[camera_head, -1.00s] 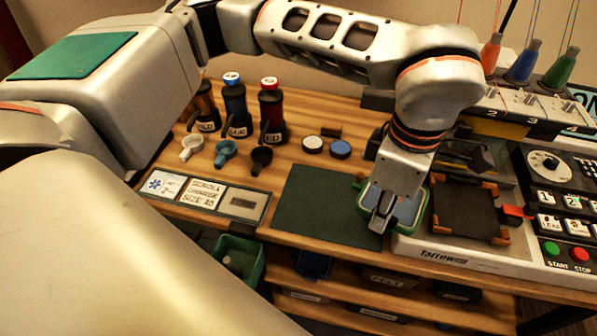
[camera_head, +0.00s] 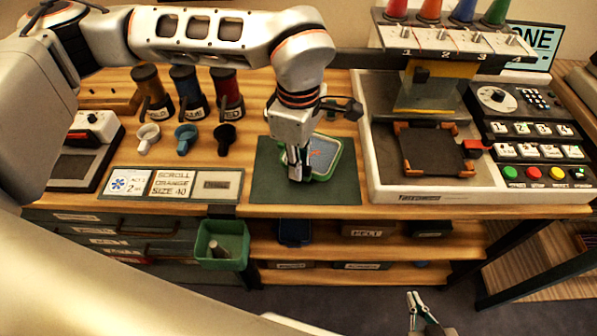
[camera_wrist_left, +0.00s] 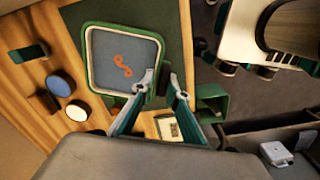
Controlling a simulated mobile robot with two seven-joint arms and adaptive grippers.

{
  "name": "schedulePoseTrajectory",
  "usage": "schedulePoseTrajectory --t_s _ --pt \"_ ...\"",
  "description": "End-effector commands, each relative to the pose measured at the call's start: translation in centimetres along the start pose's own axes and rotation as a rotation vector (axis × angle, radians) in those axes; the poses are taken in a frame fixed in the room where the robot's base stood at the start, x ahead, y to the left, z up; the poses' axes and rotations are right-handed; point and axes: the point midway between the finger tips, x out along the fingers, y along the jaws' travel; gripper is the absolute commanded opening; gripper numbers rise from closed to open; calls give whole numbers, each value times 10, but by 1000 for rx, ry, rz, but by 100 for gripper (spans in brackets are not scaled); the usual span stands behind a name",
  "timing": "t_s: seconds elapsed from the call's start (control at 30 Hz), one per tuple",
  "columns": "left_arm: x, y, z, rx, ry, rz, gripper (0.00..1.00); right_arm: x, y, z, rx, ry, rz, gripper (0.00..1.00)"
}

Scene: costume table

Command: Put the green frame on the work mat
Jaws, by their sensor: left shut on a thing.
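The green frame (camera_head: 346,150) is a rounded square with a green rim around grey-blue cloth and an orange scroll. It is over the right part of the dark green work mat (camera_head: 275,192); I cannot tell whether it rests flat or is slightly above. In the left wrist view the frame (camera_wrist_left: 110,48) shows almost whole, with the mat (camera_wrist_left: 177,30) around it. My left gripper (camera_head: 297,176) is shut on the frame's near edge; its fingers (camera_wrist_left: 163,88) show at the frame's corner. My right gripper (camera_head: 414,297) is low at the bottom, away from the table, its opening unclear.
A white machine (camera_head: 450,197) with a dark bed and orange corners stands right of the mat. Several bottles (camera_head: 186,92) and small cups (camera_head: 186,137) stand at the left back. Label cards (camera_head: 170,184) lie left of the mat. A green bin (camera_head: 222,245) hangs below the table edge.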

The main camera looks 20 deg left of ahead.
Motion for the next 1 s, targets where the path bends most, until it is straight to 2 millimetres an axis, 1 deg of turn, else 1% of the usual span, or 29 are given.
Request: schedulePoseTrajectory --t_s 0.2,0.3,0.53,0.67,0.7,0.73,1.0 --pt "28 -1 0 -1 -1 -5 0 0 0 3 -3 -3 0 0" --pt "36 -1 0 -1 0 -2 0 1 0 2 -4 -1 1 0" --pt "36 0 0 -1 0 0 0 4 4 -7 -7 15 7 0" --pt "39 -1 0 -1 0 -1 0 6 5 -9 -8 20 8 0" --pt "39 -1 0 -1 0 -1 25 6 6 -10 -8 20 8 0" --pt "38 -1 0 -1 0 -1 31 6 6 -10 -8 20 8 0" --pt "38 -1 0 -1 0 -1 31 4 4 -6 -7 14 7 0"
